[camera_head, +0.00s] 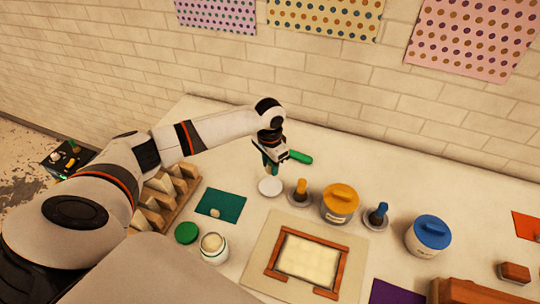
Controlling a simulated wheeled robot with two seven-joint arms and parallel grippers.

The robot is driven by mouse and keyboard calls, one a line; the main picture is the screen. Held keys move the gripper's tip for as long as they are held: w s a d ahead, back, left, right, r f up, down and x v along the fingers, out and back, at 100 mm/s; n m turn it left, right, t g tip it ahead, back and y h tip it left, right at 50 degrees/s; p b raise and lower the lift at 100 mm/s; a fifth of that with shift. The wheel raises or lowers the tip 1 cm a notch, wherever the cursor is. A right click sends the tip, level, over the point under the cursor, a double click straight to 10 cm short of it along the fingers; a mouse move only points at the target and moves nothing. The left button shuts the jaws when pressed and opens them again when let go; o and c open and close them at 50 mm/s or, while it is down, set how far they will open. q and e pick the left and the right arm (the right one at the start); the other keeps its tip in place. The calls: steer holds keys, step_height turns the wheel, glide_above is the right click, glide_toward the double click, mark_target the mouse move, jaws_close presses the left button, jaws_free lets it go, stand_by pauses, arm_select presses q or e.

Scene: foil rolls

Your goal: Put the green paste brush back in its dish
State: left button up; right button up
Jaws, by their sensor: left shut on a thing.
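My left gripper (273,156) is shut on the green paste brush (270,167), which points down with its handle partly hidden by the fingers. A round white dish (270,187) stands on the table just below the brush. The brush's lower end is close above the dish's far side; I cannot tell whether they touch. My right gripper is not in view.
An orange brush (301,187) and a blue brush (378,212) stand in dishes to the right. Yellow-lidded (340,197) and blue-lidded (431,230) jars are beside them. An open jar (213,245) stands in front.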

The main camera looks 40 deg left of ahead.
arm_select(q)
steer(key=shift+f+b, duration=0.45)
steer(key=shift+a+f+b, duration=0.1)
steer(key=shift+f+b, duration=0.2)
steer(key=shift+b, duration=0.05)
steer(key=b, duration=0.5)
glide_above(270, 188)
step_height(270, 188, down, 4)
steer(key=shift+f, duration=1.15)
steer(key=shift+f, duration=0.6)
